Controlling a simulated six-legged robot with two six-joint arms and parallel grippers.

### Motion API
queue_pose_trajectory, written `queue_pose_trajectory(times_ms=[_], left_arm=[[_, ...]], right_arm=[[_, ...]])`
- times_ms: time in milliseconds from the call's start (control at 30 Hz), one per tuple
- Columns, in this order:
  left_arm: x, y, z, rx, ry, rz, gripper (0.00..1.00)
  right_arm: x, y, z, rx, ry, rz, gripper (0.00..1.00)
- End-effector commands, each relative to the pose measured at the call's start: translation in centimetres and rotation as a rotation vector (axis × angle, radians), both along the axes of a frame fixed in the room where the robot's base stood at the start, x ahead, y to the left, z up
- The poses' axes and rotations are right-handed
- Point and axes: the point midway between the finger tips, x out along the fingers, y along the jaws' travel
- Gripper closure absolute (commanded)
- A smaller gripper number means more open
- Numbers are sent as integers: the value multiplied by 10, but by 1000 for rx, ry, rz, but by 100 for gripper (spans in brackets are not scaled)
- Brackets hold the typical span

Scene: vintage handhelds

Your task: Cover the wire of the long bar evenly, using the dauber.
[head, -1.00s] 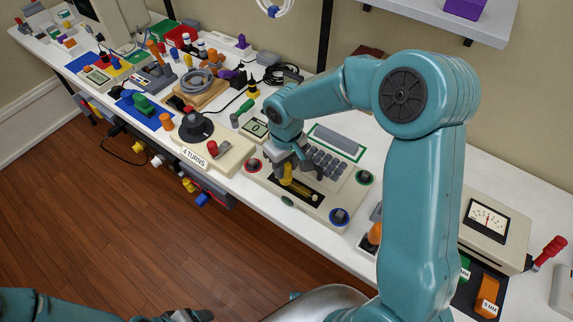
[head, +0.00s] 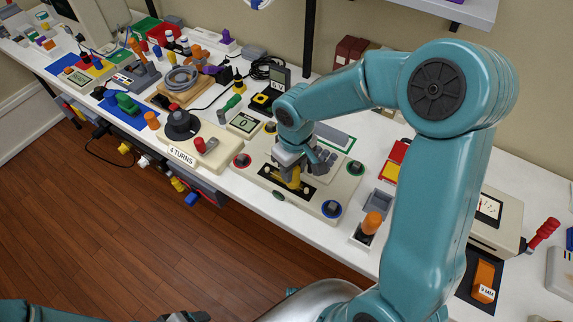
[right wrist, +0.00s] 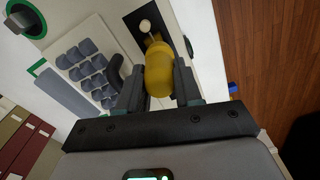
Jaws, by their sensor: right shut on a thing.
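My right gripper (head: 293,176) is shut on a yellow dauber (right wrist: 158,72), which points down at the cream console. The dauber is over a long black recess (head: 268,172) in the console's front part. My left gripper (head: 185,317) shows only partly at the bottom edge.
The cream console (head: 347,190) has grey keys and round coloured buttons. A box marked "4 TURNS" (head: 181,155) stands left of it. An orange-handled tool (head: 371,223) stands to the right, near the bench front. The bench's left side is crowded.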

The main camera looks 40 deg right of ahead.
Motion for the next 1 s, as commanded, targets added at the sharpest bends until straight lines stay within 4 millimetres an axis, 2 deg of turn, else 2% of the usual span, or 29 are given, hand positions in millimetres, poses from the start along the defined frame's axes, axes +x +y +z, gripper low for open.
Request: queue_pose_trajectory(times_ms=[133,467,833,1000], left_arm=[[0,0,-3,0,0,0,29],[0,0,-3,0,0,0,29],[0,0,-2,0,0,0,29],[0,0,-1,0,0,0,29]], right_arm=[[-11,-4,0,0,2,0,100],[-12,-5,1,0,-1,1,100],[14,6,0,0,-1,2,100],[19,8,0,0,0,1,100]])
